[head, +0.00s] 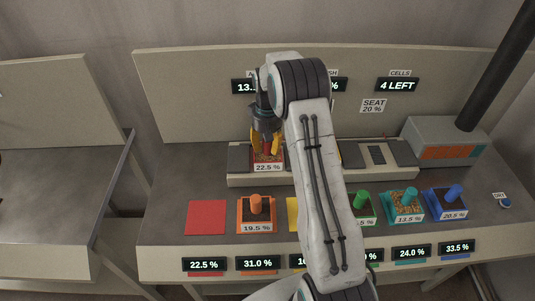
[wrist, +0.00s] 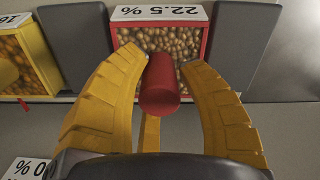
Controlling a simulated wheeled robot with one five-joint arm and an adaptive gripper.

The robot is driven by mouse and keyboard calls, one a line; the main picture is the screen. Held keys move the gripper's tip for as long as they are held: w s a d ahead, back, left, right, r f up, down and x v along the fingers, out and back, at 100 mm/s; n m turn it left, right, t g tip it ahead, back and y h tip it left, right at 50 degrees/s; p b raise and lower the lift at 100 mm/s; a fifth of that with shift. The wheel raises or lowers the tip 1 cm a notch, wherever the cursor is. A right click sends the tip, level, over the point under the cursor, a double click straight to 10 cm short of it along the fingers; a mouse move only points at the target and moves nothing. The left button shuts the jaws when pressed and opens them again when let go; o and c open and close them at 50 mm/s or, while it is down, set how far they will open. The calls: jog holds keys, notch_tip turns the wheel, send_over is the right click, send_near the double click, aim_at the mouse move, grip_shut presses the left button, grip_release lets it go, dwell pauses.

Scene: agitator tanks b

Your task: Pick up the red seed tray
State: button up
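The red seed tray (head: 280,167) is a red-rimmed box of brown seeds with a "22.5 %" label, set in the raised rack at the back of the bench. In the wrist view the tray (wrist: 206,47) lies just beyond my fingers, with its red upright handle (wrist: 160,85) between them. My gripper (head: 266,145) points down over the tray. Its yellow fingers (wrist: 164,60) flank the handle closely on both sides, and a third finger shows below it. Whether they press on the handle is unclear. My arm hides the rack's middle.
A bare red square (head: 206,217) lies on the bench front left. An orange tray (head: 256,214), a green one (head: 362,206), a teal one (head: 406,204) and a blue one (head: 448,203) stand along the front.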

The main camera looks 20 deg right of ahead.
grip_shut()
jog(key=shift+r, duration=0.1)
dwell(0.3)
